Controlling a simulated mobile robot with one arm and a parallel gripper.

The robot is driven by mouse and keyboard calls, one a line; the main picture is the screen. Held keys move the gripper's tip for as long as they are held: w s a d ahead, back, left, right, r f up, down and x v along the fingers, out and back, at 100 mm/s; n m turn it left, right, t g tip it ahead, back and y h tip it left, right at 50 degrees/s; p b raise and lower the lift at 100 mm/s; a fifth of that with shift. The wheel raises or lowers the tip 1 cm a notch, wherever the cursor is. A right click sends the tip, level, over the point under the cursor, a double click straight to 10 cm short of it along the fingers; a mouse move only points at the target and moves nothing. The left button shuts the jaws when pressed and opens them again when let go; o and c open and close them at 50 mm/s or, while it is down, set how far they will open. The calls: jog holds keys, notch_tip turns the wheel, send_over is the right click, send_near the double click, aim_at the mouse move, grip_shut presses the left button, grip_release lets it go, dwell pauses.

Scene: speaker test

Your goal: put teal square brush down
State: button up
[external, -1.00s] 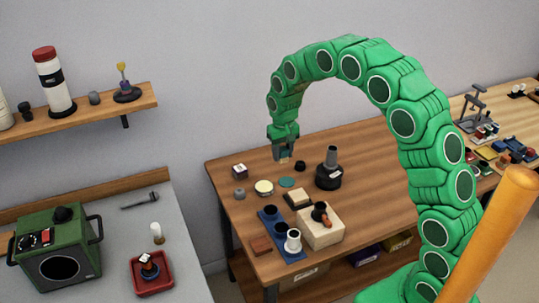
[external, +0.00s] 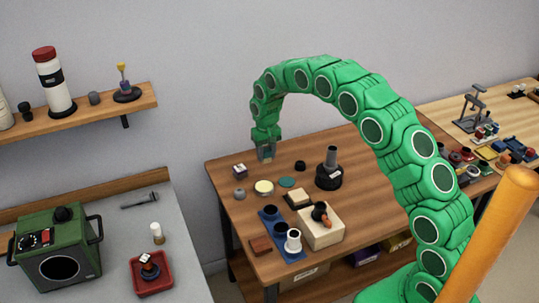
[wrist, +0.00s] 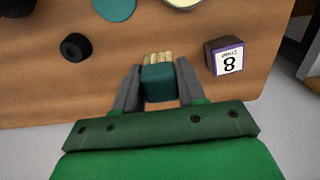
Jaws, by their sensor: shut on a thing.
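The teal square brush (wrist: 158,84) is between the two grey fingers of my gripper (wrist: 158,88) in the wrist view, its pale bristles pointing away from the palm. My gripper (external: 266,155) is shut on it. In the external view the gripper points down over the back left part of the wooden table (external: 370,160), near its far edge. The brush is mostly hidden there by the fingers. I cannot tell whether it touches the tabletop.
A small box labelled 8 (wrist: 228,57) stands right of the gripper in the wrist view. A black ring-like piece (wrist: 75,46) is on the left. A teal disc (external: 286,182) and a pale round dish (external: 264,188) lie nearby. Bare wood surrounds the gripper.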

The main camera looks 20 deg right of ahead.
aim_at(263, 169)
jog(key=shift+w+a+f, duration=0.1)
jog(key=shift+w+f, duration=0.55)
jog(key=shift+f, duration=0.05)
jog(key=shift+w+a+f, duration=0.1)
jog(key=shift+w+f, duration=0.3)
jog(key=shift+f, duration=0.15)
jog(key=shift+w+f, duration=0.1)
jog(key=shift+f, duration=1.45)
jog(key=shift+f, duration=0.1)
jog(key=o, duration=1.1)
jog(key=shift+c, duration=0.2)
